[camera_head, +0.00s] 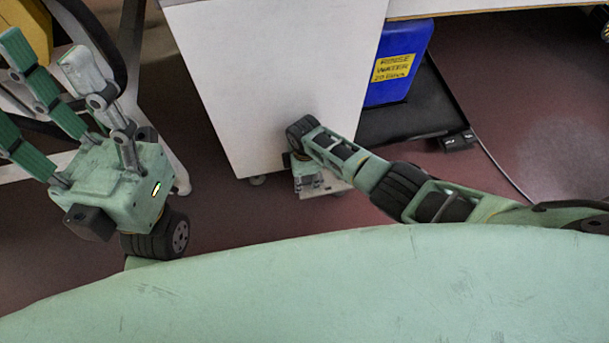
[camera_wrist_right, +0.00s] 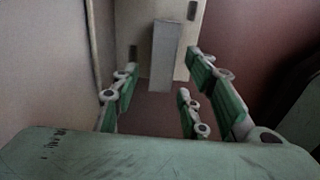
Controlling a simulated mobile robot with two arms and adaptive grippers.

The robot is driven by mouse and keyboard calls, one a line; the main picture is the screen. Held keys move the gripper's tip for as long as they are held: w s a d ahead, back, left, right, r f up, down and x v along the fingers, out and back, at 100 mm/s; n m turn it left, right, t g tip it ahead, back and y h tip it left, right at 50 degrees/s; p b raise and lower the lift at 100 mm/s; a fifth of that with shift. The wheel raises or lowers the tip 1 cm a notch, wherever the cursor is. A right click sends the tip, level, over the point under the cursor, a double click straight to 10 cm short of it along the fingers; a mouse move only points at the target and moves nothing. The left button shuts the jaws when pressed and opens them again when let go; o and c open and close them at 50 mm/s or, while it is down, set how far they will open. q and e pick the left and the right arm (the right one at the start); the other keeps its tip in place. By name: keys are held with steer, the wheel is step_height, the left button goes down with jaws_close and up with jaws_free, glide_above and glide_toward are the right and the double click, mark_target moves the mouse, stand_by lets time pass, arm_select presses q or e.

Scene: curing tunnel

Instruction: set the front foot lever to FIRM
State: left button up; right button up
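A pale grey bar (camera_wrist_right: 166,50), apparently the front foot lever, stands out from a beige plate in the right wrist view. I cannot read any FIRM marking. My right gripper (camera_wrist_right: 160,76) is open, its fingers spread to either side of the bar's near end; I cannot tell whether any touch it. In the head view the right gripper (camera_head: 308,180) points down beside the foot of a white cabinet, its fingers mostly hidden by the wrist. My left gripper (camera_head: 52,68) is open and empty at the upper left.
The white cabinet (camera_head: 270,75) stands on small feet. A blue container (camera_head: 396,65) labelled water sits right of it on a black tray (camera_head: 415,115), with a cable (camera_head: 505,172) nearby. Open dark red floor (camera_head: 545,110) lies further right. A metal frame stands left.

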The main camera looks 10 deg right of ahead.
mark_target(304, 179)
step_height(304, 179, up, 12)
stand_by(0.8)
stand_by(0.4)
